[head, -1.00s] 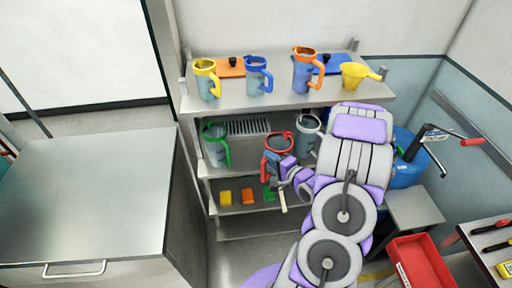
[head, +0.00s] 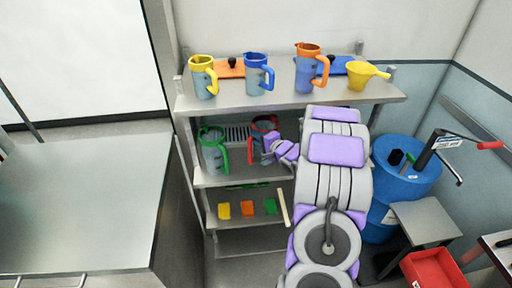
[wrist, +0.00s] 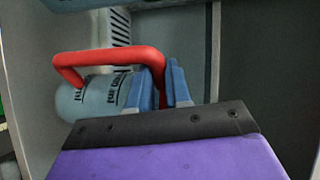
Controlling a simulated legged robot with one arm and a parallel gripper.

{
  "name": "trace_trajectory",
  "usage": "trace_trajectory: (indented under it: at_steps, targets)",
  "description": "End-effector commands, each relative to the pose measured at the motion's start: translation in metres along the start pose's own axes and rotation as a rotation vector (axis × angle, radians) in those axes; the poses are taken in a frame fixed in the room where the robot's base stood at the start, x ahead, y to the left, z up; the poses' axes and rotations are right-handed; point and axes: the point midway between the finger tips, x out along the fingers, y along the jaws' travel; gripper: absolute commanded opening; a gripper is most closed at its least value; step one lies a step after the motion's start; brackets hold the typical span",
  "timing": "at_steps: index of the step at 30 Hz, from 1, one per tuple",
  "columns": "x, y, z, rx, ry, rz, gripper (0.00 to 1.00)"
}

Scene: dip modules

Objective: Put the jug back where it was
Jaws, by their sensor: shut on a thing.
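A clear jug with a red rim and red handle (head: 263,124) is on or just above the second shelf (head: 240,177), right of the green-handled jug (head: 214,150). In the wrist view its red handle (wrist: 110,60) passes between my gripper's blue fingers (wrist: 166,88), and its printed body (wrist: 95,100) shows to the left. My gripper (head: 270,144) is shut on the handle. Whether the jug's base touches the shelf cannot be told.
Yellow (head: 204,78), blue (head: 258,75) and orange (head: 308,72) jugs and a yellow funnel (head: 364,76) stand on the top shelf, close above. Coloured blocks (head: 247,208) lie on the shelf below. A blue drum (head: 405,172) stands at right.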

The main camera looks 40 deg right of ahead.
Motion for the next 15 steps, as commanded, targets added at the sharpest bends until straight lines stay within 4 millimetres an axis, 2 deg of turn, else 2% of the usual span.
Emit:
trace_trajectory:
  at_steps: [4, 15]
  targets:
    - [0.008, -0.001, 0.001, -0.003, -0.001, -0.002, 0.0]
    - [0.013, 0.031, 0.001, -0.002, 0.0, -0.002, 0.0]
